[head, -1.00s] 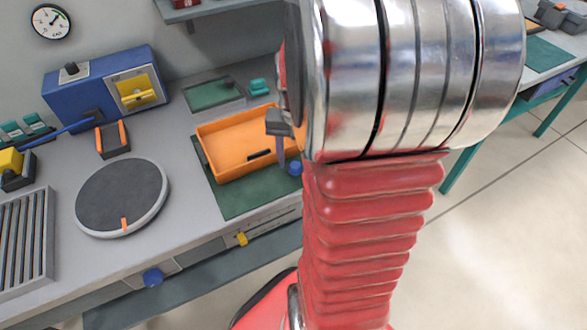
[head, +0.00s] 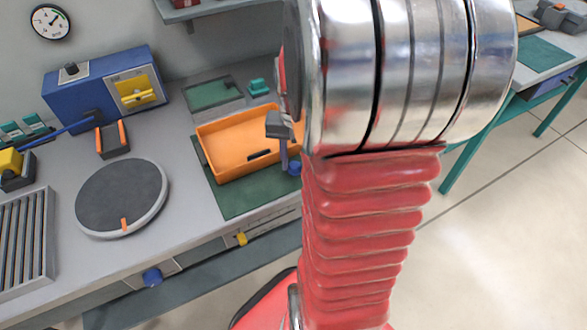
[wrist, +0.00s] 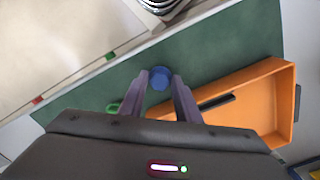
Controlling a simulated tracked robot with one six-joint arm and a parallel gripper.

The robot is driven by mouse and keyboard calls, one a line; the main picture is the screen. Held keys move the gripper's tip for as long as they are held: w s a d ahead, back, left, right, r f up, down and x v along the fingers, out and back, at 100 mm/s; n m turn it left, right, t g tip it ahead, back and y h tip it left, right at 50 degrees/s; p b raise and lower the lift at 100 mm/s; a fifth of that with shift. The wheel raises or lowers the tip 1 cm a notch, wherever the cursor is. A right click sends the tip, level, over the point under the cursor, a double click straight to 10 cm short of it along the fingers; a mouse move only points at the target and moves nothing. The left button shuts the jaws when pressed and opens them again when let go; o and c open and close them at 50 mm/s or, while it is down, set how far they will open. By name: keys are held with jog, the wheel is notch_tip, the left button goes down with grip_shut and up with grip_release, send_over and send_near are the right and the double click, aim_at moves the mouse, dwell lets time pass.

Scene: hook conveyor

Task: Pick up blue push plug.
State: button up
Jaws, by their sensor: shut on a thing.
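The blue push plug (wrist: 159,78) shows in the wrist view as a small round blue piece between the tips of my gripper (wrist: 160,88). The two fingers flank it and are shut on it. In the head view the blue plug (head: 294,168) is at the lower end of my gripper (head: 286,160), by the right side of the orange tray. My arm hides part of the gripper there. The plug is over or on the dark green mat (head: 240,201); I cannot tell whether it touches the mat.
The orange tray (wrist: 284,104) is close to the right finger, with a dark bar inside. A round grey turntable (head: 122,192) and a blue box (head: 84,88) stand to the left.

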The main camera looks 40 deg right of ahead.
jog(key=c, duration=0.3)
notch_tip(320, 180, up, 10)
dwell(0.7)
dwell(0.5)
